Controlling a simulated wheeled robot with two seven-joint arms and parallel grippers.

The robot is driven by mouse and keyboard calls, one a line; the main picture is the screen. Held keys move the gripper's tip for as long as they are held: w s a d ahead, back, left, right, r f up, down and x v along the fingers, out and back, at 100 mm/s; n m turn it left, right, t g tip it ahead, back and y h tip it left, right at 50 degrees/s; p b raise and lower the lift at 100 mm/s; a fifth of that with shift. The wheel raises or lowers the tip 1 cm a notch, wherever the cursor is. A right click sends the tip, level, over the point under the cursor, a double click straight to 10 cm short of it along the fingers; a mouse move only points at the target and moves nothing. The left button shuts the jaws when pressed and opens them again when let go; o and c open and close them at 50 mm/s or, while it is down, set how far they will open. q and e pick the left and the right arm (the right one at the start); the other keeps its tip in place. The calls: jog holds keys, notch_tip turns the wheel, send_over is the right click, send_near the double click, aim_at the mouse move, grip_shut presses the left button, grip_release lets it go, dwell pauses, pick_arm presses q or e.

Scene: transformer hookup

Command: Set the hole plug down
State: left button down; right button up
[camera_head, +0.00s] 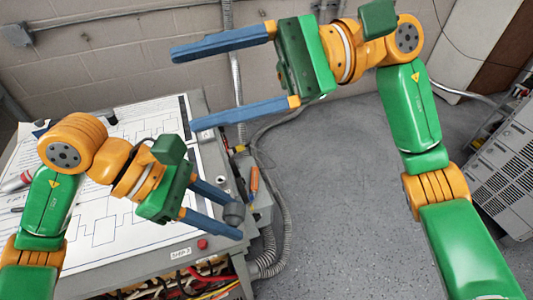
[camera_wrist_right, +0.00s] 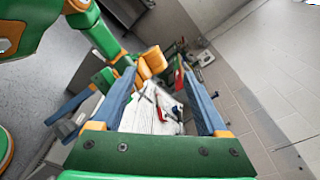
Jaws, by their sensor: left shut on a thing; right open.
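The hole plug (camera_head: 234,213) is a small dark grey round piece. My left gripper (camera_head: 236,216), on the arm coming in from the left, is shut on it between its blue fingertips. It is held near the right front corner of the grey bench (camera_head: 205,262); its height above the bench is unclear. In the right wrist view my left gripper (camera_wrist_right: 72,112) shows at the left, with the plug hard to make out. My right gripper (camera_head: 184,90) is raised at the top, its blue fingers wide apart and empty. Its fingers also frame the right wrist view (camera_wrist_right: 160,78).
The bench top carries a white diagram sheet (camera_head: 150,125). A red button (camera_head: 202,244) and cables (camera_head: 200,275) are at its front. An orange-handled tool (camera_head: 254,182) sits at its right side, near grey conduit (camera_head: 283,235). Grey equipment (camera_head: 500,165) stands at far right. Open floor lies between.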

jog(key=s+n+t+h, duration=0.2)
jog(key=s+n+h, duration=0.1)
jog(key=n+h, duration=0.15)
pick_arm(q)
jog(key=shift+s, duration=0.25)
pick_arm(e)
jog(key=n+t+h, duration=0.2)
jog(key=h, duration=0.5)
send_near(233, 210)
pick_arm(q)
jog(key=shift+w, duration=0.2)
pick_arm(e)
jog(key=shift+t, duration=0.3)
jog(key=x, duration=1)
jog(key=shift+s+f, duration=0.1)
jog(key=shift+s, duration=0.15)
grip_shut()
pick_arm(q)
jog(key=shift+c, duration=1.8)
grip_release()
